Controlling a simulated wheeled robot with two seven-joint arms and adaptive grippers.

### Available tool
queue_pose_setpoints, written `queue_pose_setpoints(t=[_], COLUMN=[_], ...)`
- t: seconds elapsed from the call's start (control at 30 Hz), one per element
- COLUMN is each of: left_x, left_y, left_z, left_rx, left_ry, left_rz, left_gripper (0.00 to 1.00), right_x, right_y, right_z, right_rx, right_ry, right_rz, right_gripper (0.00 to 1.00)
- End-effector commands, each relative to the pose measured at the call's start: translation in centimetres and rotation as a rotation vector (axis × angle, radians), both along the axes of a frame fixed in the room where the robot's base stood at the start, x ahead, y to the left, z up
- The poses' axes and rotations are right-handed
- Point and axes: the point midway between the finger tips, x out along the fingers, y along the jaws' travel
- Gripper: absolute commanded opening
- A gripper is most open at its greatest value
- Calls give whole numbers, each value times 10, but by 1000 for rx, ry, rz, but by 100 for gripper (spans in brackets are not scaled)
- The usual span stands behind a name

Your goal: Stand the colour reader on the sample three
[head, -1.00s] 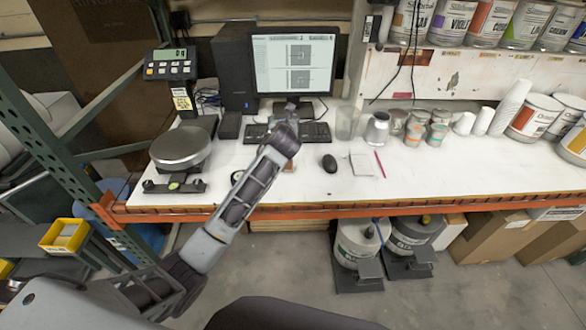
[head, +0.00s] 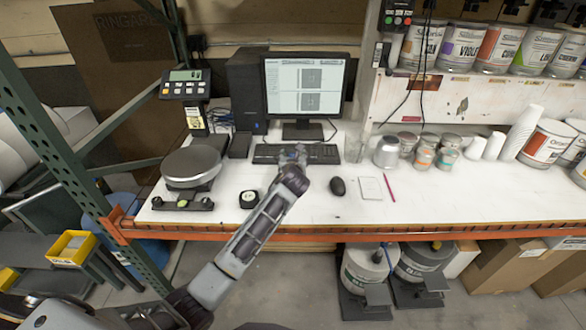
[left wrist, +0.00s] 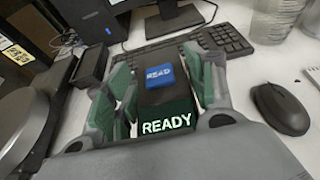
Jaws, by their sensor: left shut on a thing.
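The colour reader is a dark block with a blue READ button and a green READY display; in the left wrist view it (left wrist: 165,98) sits between my left gripper's green-padded fingers. My left gripper (left wrist: 165,85) is shut on it. In the head view my left gripper (head: 292,158) is over the worktop, in front of the keyboard, and the reader is mostly hidden by my arm. I cannot make out a sample marked three; the worktop behind my forearm is hidden.
The keyboard (head: 297,153) and monitor (head: 305,88) stand behind the gripper. A mouse (head: 338,186) and white pad (head: 370,188) lie to the right, a scale (head: 190,165) to the left. A small black device (head: 249,198) lies near the front edge. Cans (head: 424,157) stand back right.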

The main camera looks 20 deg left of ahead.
Motion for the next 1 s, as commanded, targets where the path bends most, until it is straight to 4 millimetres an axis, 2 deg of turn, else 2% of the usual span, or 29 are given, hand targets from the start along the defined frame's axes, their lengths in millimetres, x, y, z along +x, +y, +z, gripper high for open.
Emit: queue_pose_setpoints(t=[0.5, 0.9, 1.0], left_x=[1, 0, 1], left_y=[0, 0, -1], left_z=[-7, -40, -43], left_rx=[0, -2, 0], left_ry=[-5, -4, -5], left_rz=[-2, -1, -2], left_gripper=[9, 9, 9], right_x=[-1, -1, -1], right_y=[-4, -4, -4], right_z=[0, 1, 1], right_rx=[-4, -4, -4], right_ry=[1, 1, 1], right_rz=[2, 2, 2], right_gripper=[0, 0, 0])
